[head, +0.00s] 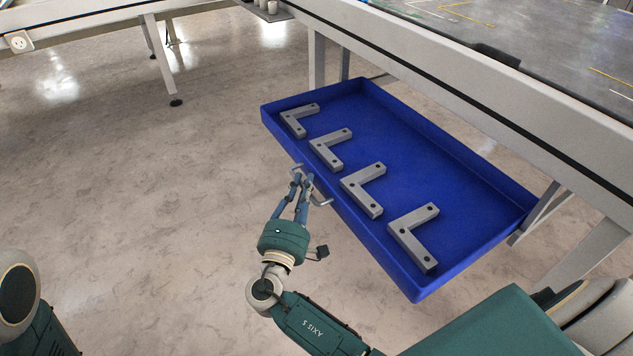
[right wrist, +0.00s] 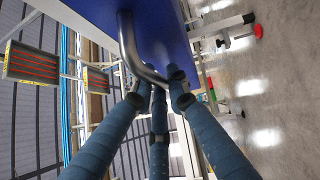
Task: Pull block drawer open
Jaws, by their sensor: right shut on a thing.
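The blue block drawer (head: 460,185) stands out from under the workbench, open at the top, in the head view. Several grey L-shaped metal blocks (head: 362,190) lie in a row inside it. Its front also shows in the right wrist view (right wrist: 165,30). A curved metal handle (right wrist: 128,45) is on that front. My right gripper (head: 303,181) is at the drawer's front, with its blue fingers (right wrist: 158,80) closed around the handle. The fingers partly hide the handle. My left gripper is out of view.
The workbench (head: 440,80) overhangs the drawer's far side, and its legs (head: 316,60) stand beside the drawer. Another table's leg (head: 160,60) is at the upper left. The floor (head: 130,180) in front of the drawer is clear.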

